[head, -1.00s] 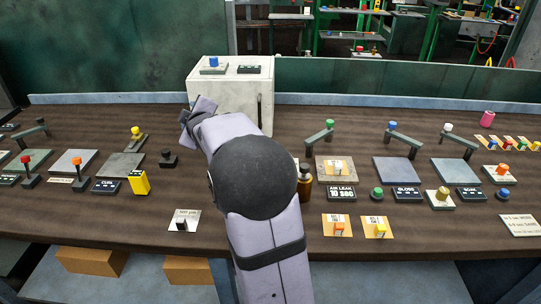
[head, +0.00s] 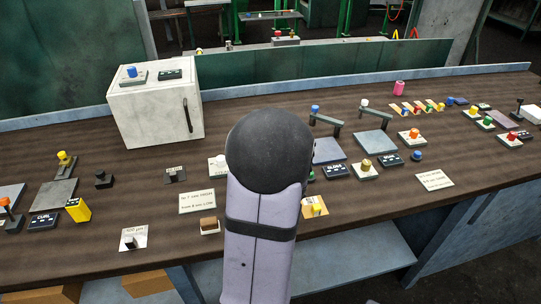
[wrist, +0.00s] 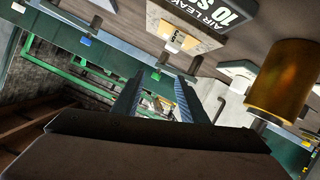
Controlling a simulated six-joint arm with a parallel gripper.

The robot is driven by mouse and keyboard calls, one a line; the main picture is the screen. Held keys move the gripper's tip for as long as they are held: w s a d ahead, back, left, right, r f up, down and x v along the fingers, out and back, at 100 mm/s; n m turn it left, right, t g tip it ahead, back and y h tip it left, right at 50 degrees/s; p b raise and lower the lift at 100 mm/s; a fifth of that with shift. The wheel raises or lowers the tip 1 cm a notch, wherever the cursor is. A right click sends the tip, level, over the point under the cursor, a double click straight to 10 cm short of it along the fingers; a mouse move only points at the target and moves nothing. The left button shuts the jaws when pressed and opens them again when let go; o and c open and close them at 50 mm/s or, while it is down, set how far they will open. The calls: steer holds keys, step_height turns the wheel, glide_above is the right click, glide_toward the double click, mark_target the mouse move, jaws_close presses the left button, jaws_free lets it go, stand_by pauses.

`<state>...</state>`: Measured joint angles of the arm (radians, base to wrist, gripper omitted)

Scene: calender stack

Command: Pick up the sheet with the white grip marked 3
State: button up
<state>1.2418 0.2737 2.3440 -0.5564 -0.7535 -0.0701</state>
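No grip with a readable 3 shows in either view. In the head view a tan sheet with an orange-yellow grip (head: 314,207) lies at the front edge, partly hidden by my arm.
A white box (head: 155,115) stands at the back left of the bench. Several small sheets with coloured grips (head: 418,106) lie at the back right. Signs and button blocks crowd the right side.

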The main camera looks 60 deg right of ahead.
steer(key=s+a+f+m, duration=0.1)
steer(key=s+a+f+m+y, duration=0.1)
steer(key=s+f+m, duration=0.1)
steer(key=shift+a+p, duration=0.1)
steer(key=shift+p, duration=0.2)
steer(key=shift+p+x, duration=0.65)
steer(key=shift+x, duration=3.05)
steer(key=shift+f, duration=0.1)
steer(key=shift+c, duration=0.3)
jaws_close()
